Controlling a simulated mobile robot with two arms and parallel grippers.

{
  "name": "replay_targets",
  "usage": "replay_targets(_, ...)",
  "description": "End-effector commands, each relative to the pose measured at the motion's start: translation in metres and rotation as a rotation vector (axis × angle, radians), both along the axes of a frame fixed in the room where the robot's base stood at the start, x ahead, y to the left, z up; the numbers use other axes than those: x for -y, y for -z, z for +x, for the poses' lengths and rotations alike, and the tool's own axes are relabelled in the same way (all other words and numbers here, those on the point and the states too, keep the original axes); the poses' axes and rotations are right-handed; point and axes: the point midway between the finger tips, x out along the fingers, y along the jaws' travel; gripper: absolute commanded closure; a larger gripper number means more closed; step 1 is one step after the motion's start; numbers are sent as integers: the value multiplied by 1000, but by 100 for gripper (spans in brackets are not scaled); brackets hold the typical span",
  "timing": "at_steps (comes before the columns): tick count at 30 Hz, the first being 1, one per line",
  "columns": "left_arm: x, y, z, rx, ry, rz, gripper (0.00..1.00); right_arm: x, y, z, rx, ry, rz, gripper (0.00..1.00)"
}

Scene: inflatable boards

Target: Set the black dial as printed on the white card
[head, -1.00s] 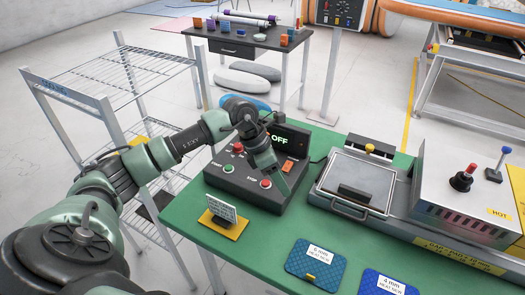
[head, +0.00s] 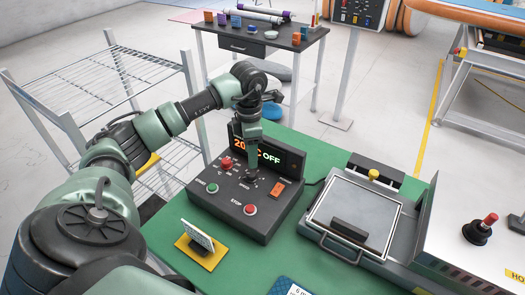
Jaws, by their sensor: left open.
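The black control box (head: 232,215) stands on the green table and carries a lit display (head: 279,160), which reads an orange "20" followed by hidden characters, then "OFF". The black dial (head: 251,178) is on the box top, mostly hidden below my left gripper. My left gripper (head: 252,170) is open and points down over the dial; whether it touches the dial is unclear. The white card (head: 200,236) stands tilted on a yellow base (head: 206,257) in front of the box. Its print is too steeply angled to read. My right gripper is not in view.
The box also has a green button (head: 212,188), a red STOP button (head: 250,209), a red knob (head: 227,163) and an orange switch (head: 277,189). A flat press (head: 352,215) stands to the right. A wire rack (head: 100,90) is at left.

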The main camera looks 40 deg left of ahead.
Motion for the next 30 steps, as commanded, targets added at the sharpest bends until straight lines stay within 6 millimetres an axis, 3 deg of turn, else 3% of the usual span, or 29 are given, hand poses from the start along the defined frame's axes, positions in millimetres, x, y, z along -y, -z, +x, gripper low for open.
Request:
replay_targets(5, 1, 17, -1, -5, -1, -2, 48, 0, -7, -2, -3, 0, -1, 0)
replay_targets(14, 1, 63, -1, -4, -1, -3, 48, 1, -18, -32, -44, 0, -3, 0)
replay_targets(19, 1, 76, -1, -1, 1, -2, 48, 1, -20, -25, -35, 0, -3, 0)
replay_targets(27, 1, 78, -1, 0, 1, -1, 48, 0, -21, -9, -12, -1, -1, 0)
replay_targets(30, 1, 78, -1, 0, 1, -1, 76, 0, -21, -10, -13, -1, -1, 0)
